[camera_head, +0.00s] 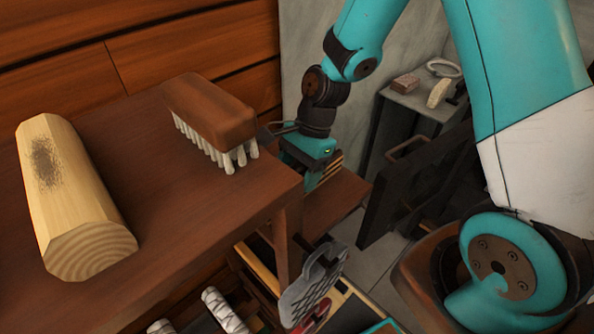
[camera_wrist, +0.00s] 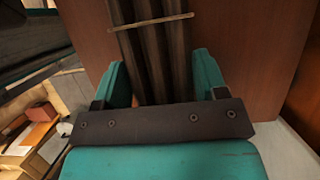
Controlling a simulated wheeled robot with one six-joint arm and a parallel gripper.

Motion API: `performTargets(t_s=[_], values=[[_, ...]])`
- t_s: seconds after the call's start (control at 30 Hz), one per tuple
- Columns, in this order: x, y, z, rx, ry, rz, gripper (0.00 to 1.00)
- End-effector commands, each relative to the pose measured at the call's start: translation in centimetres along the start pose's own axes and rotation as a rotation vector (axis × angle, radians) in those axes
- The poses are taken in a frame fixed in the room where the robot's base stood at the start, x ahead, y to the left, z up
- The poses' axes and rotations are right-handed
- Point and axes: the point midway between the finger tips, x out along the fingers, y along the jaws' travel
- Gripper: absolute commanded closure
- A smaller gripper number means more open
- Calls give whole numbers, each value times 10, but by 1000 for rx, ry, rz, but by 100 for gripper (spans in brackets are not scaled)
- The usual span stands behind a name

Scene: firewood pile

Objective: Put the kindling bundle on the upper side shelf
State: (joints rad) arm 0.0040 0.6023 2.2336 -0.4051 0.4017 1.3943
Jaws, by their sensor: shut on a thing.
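The kindling bundle (camera_wrist: 150,50) is a set of dark brown sticks tied with a pale band in the wrist view. My gripper (camera_wrist: 161,80) has its teal fingers on either side of the bundle and is shut on it. In the head view my gripper (camera_head: 318,162) is just past the right end of the table, and a small part of the bundle (camera_head: 334,165) shows beside it. A reddish-brown board (camera_head: 338,202) lies below my gripper there. I cannot tell whether it is the upper side shelf, or whether the bundle touches it.
The wooden table (camera_head: 150,150) holds a log (camera_head: 75,200) and a brush (camera_head: 212,115). A grey stand (camera_head: 415,100) with small items is at the back right. Below the table end is a box with tools, including a grey spiky one (camera_head: 315,280).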

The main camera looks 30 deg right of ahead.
Motion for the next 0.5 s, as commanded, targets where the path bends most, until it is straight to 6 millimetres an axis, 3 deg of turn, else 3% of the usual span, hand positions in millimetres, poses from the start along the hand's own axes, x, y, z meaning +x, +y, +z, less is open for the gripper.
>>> performTargets(t_s=[0.13,0.17,0.27,0.5], values=[[2,0,-1,0,0,0,67],[3,0,-1,0,0,1,32],[2,0,-1,0,0,0,9],[2,0,-1,0,0,1,9]])
